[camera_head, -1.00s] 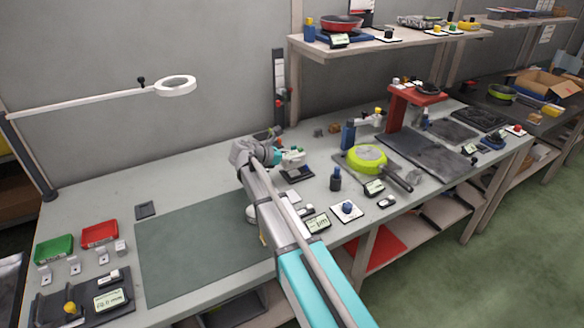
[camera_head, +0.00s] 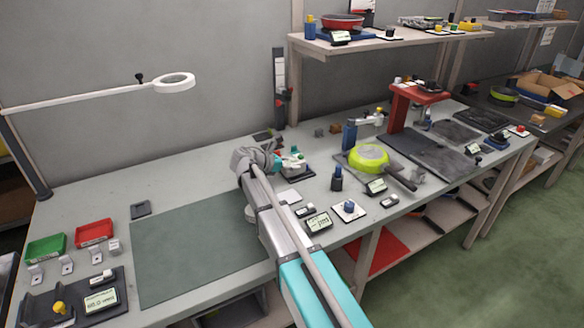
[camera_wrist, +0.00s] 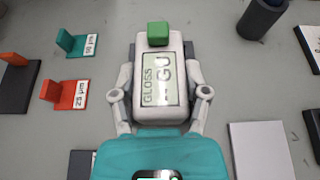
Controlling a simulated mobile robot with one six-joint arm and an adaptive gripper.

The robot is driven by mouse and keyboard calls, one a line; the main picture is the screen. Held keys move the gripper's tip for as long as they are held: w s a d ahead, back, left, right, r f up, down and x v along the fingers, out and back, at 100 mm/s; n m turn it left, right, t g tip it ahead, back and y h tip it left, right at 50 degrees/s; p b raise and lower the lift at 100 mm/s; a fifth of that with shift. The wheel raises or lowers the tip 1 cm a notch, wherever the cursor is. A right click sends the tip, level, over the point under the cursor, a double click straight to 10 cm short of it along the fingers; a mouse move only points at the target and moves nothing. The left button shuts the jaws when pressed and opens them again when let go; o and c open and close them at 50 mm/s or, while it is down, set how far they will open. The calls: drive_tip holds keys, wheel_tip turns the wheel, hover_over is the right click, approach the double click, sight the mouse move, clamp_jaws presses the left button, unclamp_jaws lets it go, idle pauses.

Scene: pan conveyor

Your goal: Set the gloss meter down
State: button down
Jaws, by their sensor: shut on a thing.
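The gloss meter (camera_wrist: 160,75) is a pale box with a green button and a display reading "GLOSS -- GU". My gripper (camera_wrist: 160,105) has a finger on each side of it and is shut on it. In the head view my gripper (camera_head: 283,162) and the meter (camera_head: 293,163) are at the middle of the bench, towards the back.
A pale square tile (camera_head: 290,197) lies just in front; it also shows in the wrist view (camera_wrist: 262,150). A dark cylinder (camera_head: 336,179) stands to the right, before the green pan (camera_head: 368,157). Red and green labelled pieces (camera_wrist: 70,93) lie left in the wrist view. The green mat (camera_head: 190,245) is clear.

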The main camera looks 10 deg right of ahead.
drive_tip(key=shift+f, duration=0.1)
drive_tip(key=shift+c, duration=0.4)
unclamp_jaws()
drive_tip(key=shift+r, duration=0.2)
drive_tip(key=shift+a+r, duration=0.15)
drive_tip(key=shift+a, duration=0.15)
drive_tip(key=p+v, duration=0.4)
drive_tip(key=v, duration=0.7)
drive_tip(key=shift+s+a+p, duration=0.1)
drive_tip(key=shift+s+p, duration=0.05)
drive_tip(key=shift+p, duration=0.15)
